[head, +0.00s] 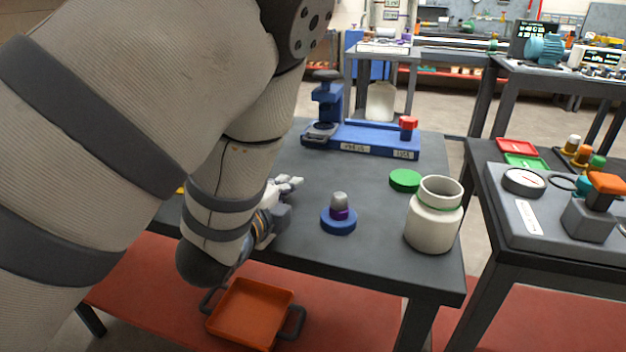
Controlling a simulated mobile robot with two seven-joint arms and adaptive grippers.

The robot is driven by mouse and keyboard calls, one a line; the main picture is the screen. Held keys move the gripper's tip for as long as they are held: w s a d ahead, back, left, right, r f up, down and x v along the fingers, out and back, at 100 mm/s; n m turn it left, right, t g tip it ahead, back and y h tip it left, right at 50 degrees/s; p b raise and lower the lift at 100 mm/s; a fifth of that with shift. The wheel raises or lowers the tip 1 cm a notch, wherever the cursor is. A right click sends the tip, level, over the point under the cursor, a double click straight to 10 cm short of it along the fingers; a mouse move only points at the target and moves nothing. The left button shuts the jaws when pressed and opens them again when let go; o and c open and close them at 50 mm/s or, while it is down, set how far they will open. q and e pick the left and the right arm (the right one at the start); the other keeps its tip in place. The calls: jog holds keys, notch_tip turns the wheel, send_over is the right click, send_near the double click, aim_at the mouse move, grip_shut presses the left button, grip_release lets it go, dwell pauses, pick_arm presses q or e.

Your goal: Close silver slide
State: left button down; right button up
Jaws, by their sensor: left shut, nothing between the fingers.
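I cannot clearly make out a silver slide. A blue bench fixture (372,140) stands at the back of the dark table, with an upright column and a grey round plate (320,131) at its left end and a red knob (408,123) at its right. A small silver-grey cap (339,199) with a purple band sits upright on a blue disc (338,222). My left gripper (288,187) is low over the table, left of that disc and apart from it, shut and empty. My left arm hides the table's left part. My right gripper is not in view.
A cream jar (433,228) stands at the table's right edge, with a green lid (405,180) behind it. An orange tray (250,313) lies below on the red shelf (340,310). A second table with a gauge (524,181) stands right, across a gap.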

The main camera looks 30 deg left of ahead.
aim_at(317, 162)
pick_arm(q)
jog(key=shift+w+r+t, duration=0.3)
jog(key=shift+w+r, duration=0.05)
jog(key=shift+w, duration=0.3)
jog(key=x, duration=0.4)
jog(key=r+x, duration=0.1)
jog(key=x, duration=0.8)
jog(key=shift+w+a+r, duration=0.15)
jog(key=shift+r, duration=0.1)
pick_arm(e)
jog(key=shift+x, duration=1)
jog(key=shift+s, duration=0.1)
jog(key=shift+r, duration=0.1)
pick_arm(q)
jog(key=shift+w+a+r, duration=0.1)
jog(key=shift+w+r, duration=0.05)
jog(key=shift+w, duration=0.2)
jog(key=shift+w+a, duration=0.1)
jog(key=shift+w, duration=0.6)
jog(key=shift+s, duration=0.1)
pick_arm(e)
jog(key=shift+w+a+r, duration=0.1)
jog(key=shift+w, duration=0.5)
